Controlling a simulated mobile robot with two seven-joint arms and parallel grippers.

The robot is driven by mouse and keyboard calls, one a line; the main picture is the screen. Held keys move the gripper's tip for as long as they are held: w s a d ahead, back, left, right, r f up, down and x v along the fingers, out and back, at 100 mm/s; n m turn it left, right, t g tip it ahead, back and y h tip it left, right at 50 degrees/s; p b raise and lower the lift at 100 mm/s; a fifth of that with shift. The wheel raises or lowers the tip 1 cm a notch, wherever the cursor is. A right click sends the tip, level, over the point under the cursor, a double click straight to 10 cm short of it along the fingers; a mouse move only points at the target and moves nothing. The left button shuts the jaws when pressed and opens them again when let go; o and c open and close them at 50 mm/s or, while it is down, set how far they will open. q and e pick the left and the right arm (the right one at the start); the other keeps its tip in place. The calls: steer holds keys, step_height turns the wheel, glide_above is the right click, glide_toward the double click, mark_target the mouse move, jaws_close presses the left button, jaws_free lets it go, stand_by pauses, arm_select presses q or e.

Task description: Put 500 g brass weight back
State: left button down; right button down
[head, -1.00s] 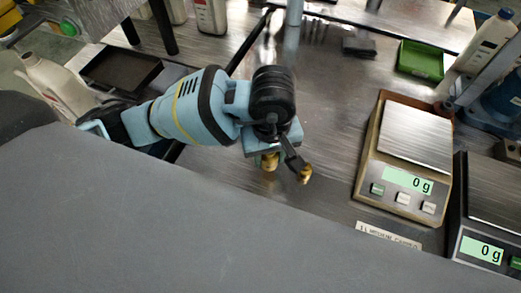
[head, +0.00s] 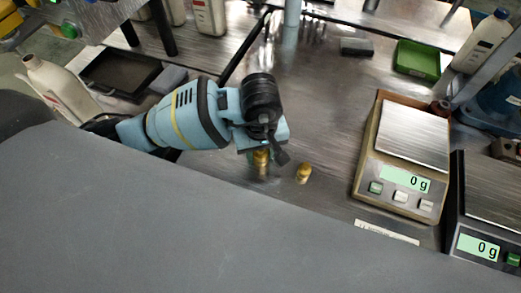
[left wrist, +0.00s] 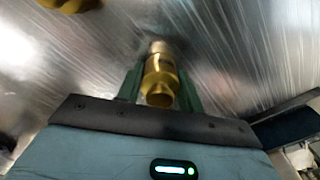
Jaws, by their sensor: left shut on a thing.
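My left gripper (head: 264,152) is shut on a brass weight (head: 262,165) above the metal table. In the left wrist view this brass weight (left wrist: 160,78) stands between the two dark green fingers, its knob end facing the camera. I cannot tell for sure whether it still touches the table. A second brass weight (head: 303,173) stands on the table just right of the gripper; part of it shows at the top left of the left wrist view (left wrist: 68,4). No mass marking is readable on either weight. My right gripper is not in view.
A scale reading 0 g (head: 402,150) stands right of the weights, its pan empty. A second scale (head: 485,240), also at 0 g, is at the right edge. A green tray (head: 418,60) and a dark tray (head: 120,72) lie farther back. The table's middle is clear.

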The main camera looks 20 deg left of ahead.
arm_select(q)
steer(key=shift+f, duration=0.1)
steer(key=c, duration=0.9)
jaws_free()
step_height(320, 180, up, 12)
steer(key=shift+r, duration=0.15)
